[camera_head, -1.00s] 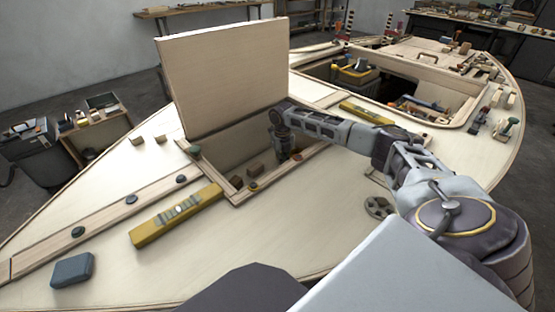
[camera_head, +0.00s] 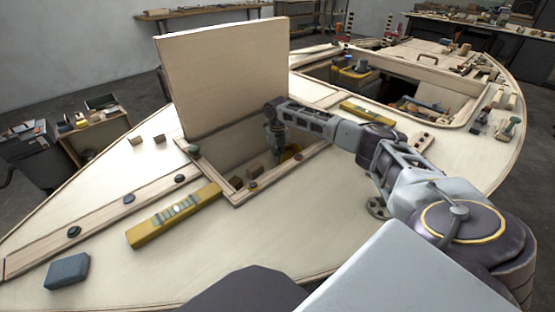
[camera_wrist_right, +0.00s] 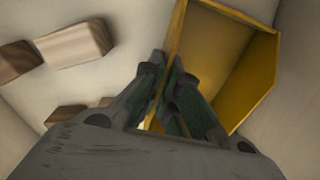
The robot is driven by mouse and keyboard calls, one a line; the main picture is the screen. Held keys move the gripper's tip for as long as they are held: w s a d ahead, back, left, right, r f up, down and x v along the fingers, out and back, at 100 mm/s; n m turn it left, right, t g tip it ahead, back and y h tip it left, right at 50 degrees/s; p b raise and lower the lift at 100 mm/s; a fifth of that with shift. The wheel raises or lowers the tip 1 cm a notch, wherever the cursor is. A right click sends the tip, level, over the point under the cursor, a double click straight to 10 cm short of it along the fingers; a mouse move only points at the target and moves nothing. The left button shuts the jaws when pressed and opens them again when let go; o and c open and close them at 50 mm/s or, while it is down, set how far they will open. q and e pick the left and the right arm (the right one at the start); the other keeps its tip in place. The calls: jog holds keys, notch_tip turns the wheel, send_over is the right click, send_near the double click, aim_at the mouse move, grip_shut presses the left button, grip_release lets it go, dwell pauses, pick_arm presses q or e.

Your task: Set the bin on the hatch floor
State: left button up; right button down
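The yellow bin (camera_wrist_right: 222,55) shows open side up in the right wrist view. In the head view only a dim orange-brown part of it (camera_head: 291,154) shows inside the hatch, beside my right gripper (camera_head: 275,147). In the wrist view the fingers of my right gripper (camera_wrist_right: 169,60) stand on both sides of the bin's left wall and pinch it. The pale hatch floor (camera_wrist_right: 75,82) lies below and holds several wood blocks (camera_wrist_right: 72,45). I cannot tell whether the bin touches the floor. My left gripper is not in view.
The hatch lid (camera_head: 225,80) stands upright behind the opening. A yellow level (camera_head: 175,213) and a blue-grey block (camera_head: 68,271) lie on the deck. A larger opening (camera_head: 400,85) with tools is at the back right.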

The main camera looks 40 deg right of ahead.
jog(key=shift+w+f, duration=0.1)
jog(key=shift+f, duration=0.5)
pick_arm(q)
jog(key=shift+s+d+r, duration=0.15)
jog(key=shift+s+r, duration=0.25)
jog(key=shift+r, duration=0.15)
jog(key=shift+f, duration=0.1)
pick_arm(e)
jog(key=c, duration=1.6)
grip_release()
jog(key=shift+c, duration=0.2)
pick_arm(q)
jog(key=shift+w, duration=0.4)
pick_arm(e)
jog(key=shift+f, duration=0.1)
